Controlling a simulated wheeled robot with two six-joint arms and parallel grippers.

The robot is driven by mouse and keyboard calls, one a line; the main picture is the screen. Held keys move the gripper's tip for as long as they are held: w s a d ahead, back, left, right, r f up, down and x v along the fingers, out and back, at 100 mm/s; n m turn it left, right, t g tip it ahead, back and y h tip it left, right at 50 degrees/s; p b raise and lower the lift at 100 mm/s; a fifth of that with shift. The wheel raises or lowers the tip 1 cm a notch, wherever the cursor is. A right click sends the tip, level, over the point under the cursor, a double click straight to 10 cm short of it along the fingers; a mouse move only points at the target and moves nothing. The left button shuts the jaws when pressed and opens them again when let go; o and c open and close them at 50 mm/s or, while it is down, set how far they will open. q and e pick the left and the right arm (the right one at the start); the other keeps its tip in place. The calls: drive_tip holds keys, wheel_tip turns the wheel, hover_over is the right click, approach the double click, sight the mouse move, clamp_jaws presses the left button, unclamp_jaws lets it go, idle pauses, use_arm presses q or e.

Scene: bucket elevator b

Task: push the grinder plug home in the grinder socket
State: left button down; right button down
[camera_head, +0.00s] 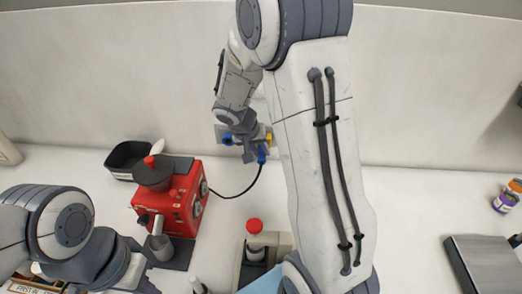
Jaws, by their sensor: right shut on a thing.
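The red grinder (175,200) stands on the counter at left of centre, with a dark cord running right and up from its side. The cord ends at the blue grinder plug (262,157), close to the back wall. My right gripper (254,151) is shut on the plug, with the arm reaching down from the top. A pale socket panel with blue and yellow parts (268,138) shows behind the gripper, mostly hidden by it. I cannot tell whether the plug touches the grinder socket. My left arm comes in at lower left; its fingers are out of view.
A black tray (127,156) stands behind the grinder. A red-capped container (255,240) stands at front centre, beside my right arm. A grey metal box (486,264) and small jars (505,201) are at right. The counter between is largely clear.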

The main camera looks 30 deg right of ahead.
drive_tip(key=shift+s+a, duration=0.1)
drive_tip(key=shift+s+a+b, duration=0.65)
drive_tip(key=shift+s, duration=0.2)
drive_tip(key=shift+s+a+b, duration=0.6)
drive_tip(key=shift+s, duration=0.2)
drive_tip(key=s+a+b, duration=0.2)
drive_tip(key=s, duration=0.1)
drive_tip(key=shift+s+a, duration=0.15)
drive_tip(key=shift+a, duration=0.05)
drive_tip(key=w+a+p, duration=0.2)
drive_tip(key=w+a, duration=0.5)
drive_tip(key=a, duration=0.1)
drive_tip(key=shift+a, duration=0.25)
